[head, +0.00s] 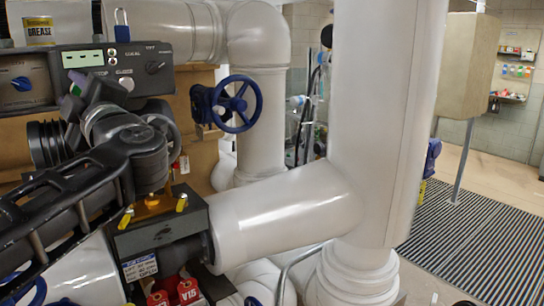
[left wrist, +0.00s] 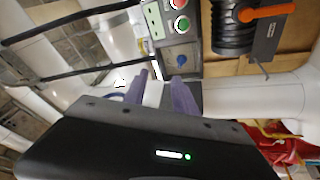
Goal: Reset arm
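My left arm comes in from the left in the head view, with its black wrist in front of the pipes. My left gripper (head: 72,100) is raised near the dark control panel (head: 115,62), its purple fingertips partly hidden by the wrist. In the left wrist view the two purple fingers of the left gripper (left wrist: 159,92) stand apart, with pale background between them and nothing held. A panel with green and red buttons and a blue knob (left wrist: 182,60) lies beyond the fingers. My right gripper shows in neither view.
A blue handwheel (head: 236,104) is right of the arm. A thick white pipe (head: 385,120) stands in the middle, with a branch (head: 280,210) to a dark valve box (head: 160,235) below my wrist. A grease can (head: 40,31) is upper left. Striped floor matting (head: 470,240) is open at right.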

